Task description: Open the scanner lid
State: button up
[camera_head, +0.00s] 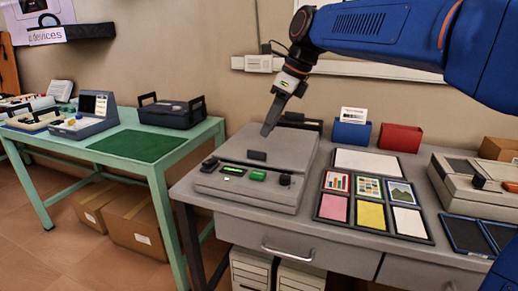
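The grey scanner (238,190) stands on the grey desk, with a green display, a green button and a dark knob along its front panel. Its flat grey lid (235,147) looks closed. A small dark handle (257,155) sits at the lid's front edge. My gripper (267,132) points down above the back part of the lid, behind the handle. Its fingers are seen edge-on, so I cannot tell whether they are open or shut, or whether they touch the lid.
A card tray (328,218) lies right of the scanner. Blue (352,135) and red (400,138) boxes stand behind it. Another grey device (470,185) is at the right. A green table (100,166) with devices stands at the left, with floor between.

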aim_at(259, 152)
jog(key=x, duration=0.8)
jog(key=shift+a+f, duration=0.15)
jog(key=shift+f, duration=0.2)
grip_shut()
dwell(1.0)
